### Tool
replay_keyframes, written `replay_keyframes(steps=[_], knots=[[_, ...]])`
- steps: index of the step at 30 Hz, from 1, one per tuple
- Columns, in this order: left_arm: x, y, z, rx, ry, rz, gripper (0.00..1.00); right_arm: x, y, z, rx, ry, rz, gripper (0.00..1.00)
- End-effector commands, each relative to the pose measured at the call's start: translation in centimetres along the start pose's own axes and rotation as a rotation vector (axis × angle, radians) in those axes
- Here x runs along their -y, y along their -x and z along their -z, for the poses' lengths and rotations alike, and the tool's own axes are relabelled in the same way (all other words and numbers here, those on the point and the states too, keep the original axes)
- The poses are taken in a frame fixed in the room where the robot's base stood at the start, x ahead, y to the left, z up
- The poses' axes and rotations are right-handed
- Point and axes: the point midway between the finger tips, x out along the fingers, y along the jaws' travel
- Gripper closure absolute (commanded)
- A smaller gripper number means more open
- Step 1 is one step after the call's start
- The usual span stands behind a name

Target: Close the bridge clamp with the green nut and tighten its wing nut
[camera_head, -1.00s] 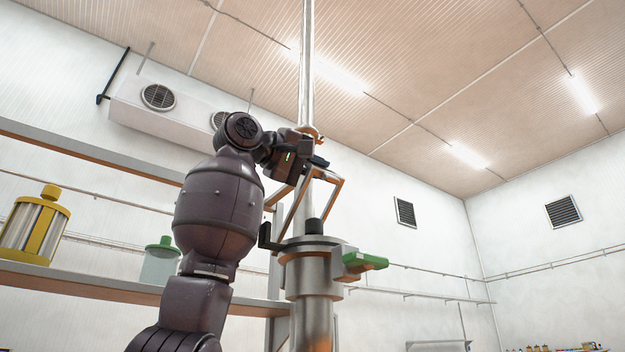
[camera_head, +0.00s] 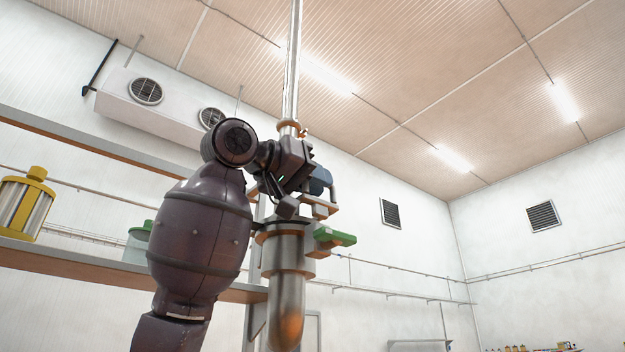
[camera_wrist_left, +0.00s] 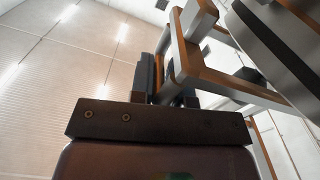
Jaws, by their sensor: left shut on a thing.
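The green wing nut (camera_head: 335,238) sticks out to the right of the steel pipe flange (camera_head: 283,228) in the head view. The clamp's bridge (camera_head: 320,210), a pale angular frame with orange-lit faces, is low over the flange, partly hidden by my left wrist. Whether the bridge touches the flange is hidden. My right gripper is not in view.
A steel pipe (camera_head: 292,70) rises above the clamp. A shelf (camera_head: 100,258) at left holds a yellow-capped cylinder (camera_head: 25,205) and a green-topped jar (camera_head: 138,243). The space right of the clamp is open to the wall.

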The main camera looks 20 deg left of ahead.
Motion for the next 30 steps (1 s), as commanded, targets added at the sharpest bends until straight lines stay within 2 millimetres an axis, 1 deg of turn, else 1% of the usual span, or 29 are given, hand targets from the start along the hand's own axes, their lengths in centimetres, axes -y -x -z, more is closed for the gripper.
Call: replay_keyframes(steps=[1,6,20,21,23,24,25,30], knots=[[0.0,0.0,-0.4,0.002,-0.014,0.000,1.00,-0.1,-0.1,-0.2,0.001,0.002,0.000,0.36],[-0.1,-0.1,-1.0,0.003,-0.049,0.000,1.00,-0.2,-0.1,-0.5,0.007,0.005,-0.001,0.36],[-0.1,-0.2,-1.5,0.011,-0.061,0.000,1.00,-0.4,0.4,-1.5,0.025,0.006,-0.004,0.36],[-0.1,-0.2,-1.5,0.011,-0.061,0.000,0.79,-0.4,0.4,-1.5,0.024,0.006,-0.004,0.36],[-0.1,-0.2,-1.5,0.011,-0.061,0.000,0.70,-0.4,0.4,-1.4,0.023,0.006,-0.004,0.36],[-0.1,-0.2,-1.4,0.009,-0.061,0.000,0.64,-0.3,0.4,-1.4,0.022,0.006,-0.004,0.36],[-0.1,-0.2,-1.4,0.008,-0.061,0.000,0.62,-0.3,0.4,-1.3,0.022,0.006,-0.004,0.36],[0.0,-0.1,-1.3,0.005,-0.061,0.000,0.62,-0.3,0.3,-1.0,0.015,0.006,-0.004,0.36]])
